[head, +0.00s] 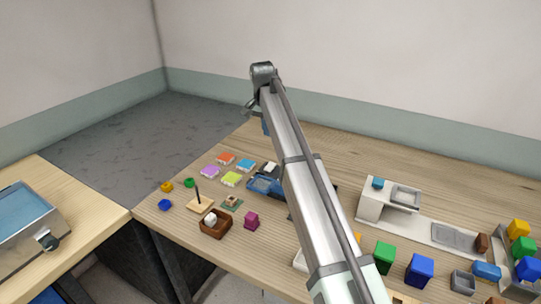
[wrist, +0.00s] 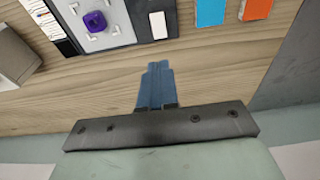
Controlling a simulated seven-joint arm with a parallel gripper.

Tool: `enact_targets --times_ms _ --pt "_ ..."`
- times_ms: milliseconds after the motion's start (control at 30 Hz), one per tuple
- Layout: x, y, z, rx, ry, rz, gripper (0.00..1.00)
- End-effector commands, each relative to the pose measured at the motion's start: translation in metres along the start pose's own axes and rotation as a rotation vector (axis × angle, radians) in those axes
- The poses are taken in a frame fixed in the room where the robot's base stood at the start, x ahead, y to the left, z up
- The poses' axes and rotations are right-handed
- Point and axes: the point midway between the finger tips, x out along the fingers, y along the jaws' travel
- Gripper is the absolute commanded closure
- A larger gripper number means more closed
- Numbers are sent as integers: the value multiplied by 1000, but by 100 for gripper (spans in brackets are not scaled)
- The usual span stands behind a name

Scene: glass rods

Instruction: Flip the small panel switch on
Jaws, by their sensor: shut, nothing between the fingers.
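A small dark panel (wrist: 153,14) with a white rectangular piece (wrist: 158,25) on it lies at the top of the wrist view. It looks like the panel switch, but whether it is on or off cannot be told. In the head view the white piece (head: 269,167) shows just left of my arm, beside the colored tiles. My gripper (wrist: 158,70) is shut and empty, its blue fingers together over bare wood, apart from the panel. In the head view my gripper (head: 265,127) is partly hidden by my arm, beyond the panel toward the table's far edge.
Beside the panel are a blue tile (wrist: 211,12), an orange tile (wrist: 257,9) and a grey plate with a purple knob (wrist: 95,22). A brown-grey block (wrist: 15,58) stands at left. A blue tray (head: 265,186) sits nearer in the head view. Bare wood surrounds my fingers.

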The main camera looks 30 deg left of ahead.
Motion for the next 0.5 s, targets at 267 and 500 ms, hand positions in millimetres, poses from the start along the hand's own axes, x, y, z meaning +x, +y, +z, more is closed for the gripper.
enact_targets --times_ms 267,500 --pt "27 1 1 0 -1 1 100" --pt "69 1 1 0 -2 1 100"
